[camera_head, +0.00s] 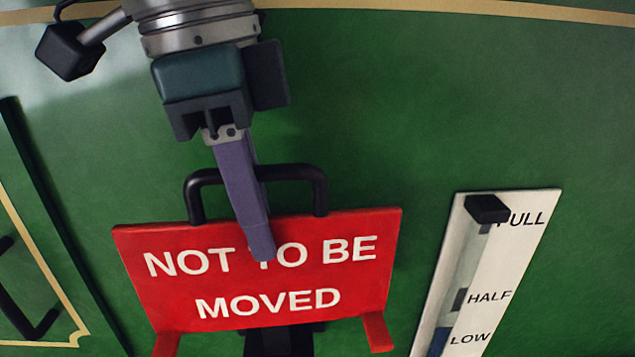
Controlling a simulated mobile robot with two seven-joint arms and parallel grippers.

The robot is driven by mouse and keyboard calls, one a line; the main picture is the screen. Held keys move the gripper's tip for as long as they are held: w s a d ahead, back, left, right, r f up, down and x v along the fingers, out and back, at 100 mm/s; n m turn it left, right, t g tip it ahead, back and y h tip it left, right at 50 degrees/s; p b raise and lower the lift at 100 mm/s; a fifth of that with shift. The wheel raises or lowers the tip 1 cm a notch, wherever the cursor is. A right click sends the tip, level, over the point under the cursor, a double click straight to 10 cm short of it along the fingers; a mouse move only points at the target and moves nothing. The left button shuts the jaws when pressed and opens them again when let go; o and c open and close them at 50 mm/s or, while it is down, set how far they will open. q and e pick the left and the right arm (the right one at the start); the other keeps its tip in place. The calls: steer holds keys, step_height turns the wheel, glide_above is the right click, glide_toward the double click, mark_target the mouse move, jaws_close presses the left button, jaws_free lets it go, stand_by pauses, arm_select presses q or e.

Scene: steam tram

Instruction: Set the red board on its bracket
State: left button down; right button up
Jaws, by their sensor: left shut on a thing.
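The red board (335,283) reads "NOT TO BE MOVED" and hangs in front of the green wall, tilted slightly, its right side higher. It has a black loop handle (292,172) on top and red legs at its lower corners. My left gripper (258,248) comes down from above and is shut on the handle. Its purple finger crosses the handle and covers part of the lettering. A black piece (286,341), perhaps the bracket, shows below the board's lower edge. The board hides its upper part, and I cannot tell whether they touch. My right gripper is not in view.
A white gauge plate (510,262) marked FULL, HALF and LOW is at the right, with a black block (487,208) near its top. A black bar handle (30,322) is at the lower left. The green wall (430,100) at upper right is clear.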

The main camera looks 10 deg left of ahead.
arm_select(q)
steer(key=shift+f+p, duration=0.15)
steer(key=shift+p, duration=0.25)
stand_by(0.3)
steer(key=shift+f, duration=0.2)
stand_by(0.3)
steer(key=shift+f+b, duration=1.5)
steer(key=shift+f, duration=1.85)
steer(key=c, duration=0.8)
jaws_free()
